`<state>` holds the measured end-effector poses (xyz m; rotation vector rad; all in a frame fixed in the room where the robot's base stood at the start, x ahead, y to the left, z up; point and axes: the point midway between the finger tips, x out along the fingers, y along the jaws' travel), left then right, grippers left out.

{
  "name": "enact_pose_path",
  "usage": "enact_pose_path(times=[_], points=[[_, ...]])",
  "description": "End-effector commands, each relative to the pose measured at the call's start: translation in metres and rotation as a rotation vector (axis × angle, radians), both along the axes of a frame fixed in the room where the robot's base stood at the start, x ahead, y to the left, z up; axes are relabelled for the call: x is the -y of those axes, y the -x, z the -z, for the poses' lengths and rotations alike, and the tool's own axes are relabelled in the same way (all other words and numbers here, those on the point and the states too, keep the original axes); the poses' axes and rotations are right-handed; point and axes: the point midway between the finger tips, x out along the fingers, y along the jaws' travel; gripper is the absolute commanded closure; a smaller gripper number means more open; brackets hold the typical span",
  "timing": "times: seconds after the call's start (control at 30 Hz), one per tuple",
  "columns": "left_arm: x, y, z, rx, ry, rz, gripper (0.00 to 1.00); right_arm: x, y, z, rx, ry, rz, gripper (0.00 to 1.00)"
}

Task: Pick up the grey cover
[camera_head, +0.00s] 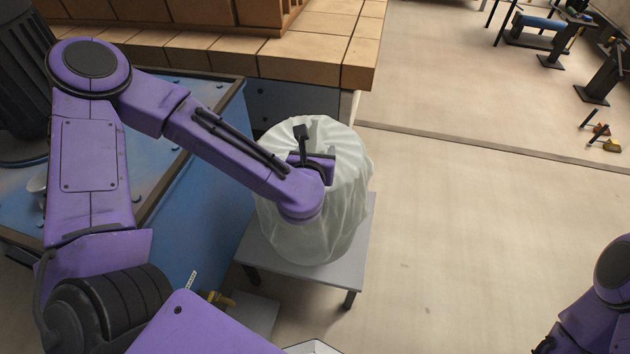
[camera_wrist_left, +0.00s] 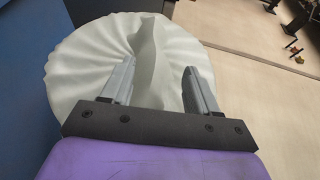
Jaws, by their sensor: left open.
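The grey cover (camera_head: 342,222) is a pale, pleated, slightly see-through sheet. It hangs over a rounded shape on a small grey table (camera_head: 362,240); what is under it is hidden. In the left wrist view the cover (camera_wrist_left: 90,62) fills the area in front of my left gripper (camera_wrist_left: 157,78), which is open. A raised fold of the cover stands up between the two fingers; I cannot tell whether they touch it. In the head view my left wrist is over the top of the cover and hides the fingertips. My right arm shows at the lower right; its gripper is out of sight.
A blue workbench (camera_head: 205,225) stands left of the small table. A wooden block structure (camera_head: 318,58) stands behind the cover. The floor (camera_head: 480,230) to the right is clear. Stools and small tools (camera_head: 611,146) lie far off at the upper right.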

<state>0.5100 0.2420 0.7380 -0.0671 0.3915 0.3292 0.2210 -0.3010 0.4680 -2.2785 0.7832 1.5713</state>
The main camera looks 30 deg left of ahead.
Motion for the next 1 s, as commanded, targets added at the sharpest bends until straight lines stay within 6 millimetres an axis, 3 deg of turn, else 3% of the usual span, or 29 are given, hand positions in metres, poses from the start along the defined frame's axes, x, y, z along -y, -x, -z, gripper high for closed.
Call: enact_pose_path(times=[0.2,0.53,0.8,0.87,1.0], points=[[-0.022,-0.028,0.016,-0.002,-0.002,-0.021,0.4,0.0,0.001,0.0,-0.002,0.0,0.0,1.0],[-0.039,-0.072,0.034,-0.002,-0.003,-0.019,0.4,0.0,0.001,-0.002,-0.001,0.0,0.0,1.0],[-0.04,-0.079,0.036,-0.002,-0.002,-0.015,0.4,0.0,0.001,-0.002,-0.001,0.0,0.0,1.0],[-0.04,-0.079,0.036,-0.002,-0.002,-0.015,0.57,0.0,0.001,-0.002,-0.001,0.0,0.0,1.0],[-0.04,-0.079,0.036,-0.002,-0.002,-0.015,1.0,0.0,0.001,-0.002,-0.001,0.0,0.0,1.0]])
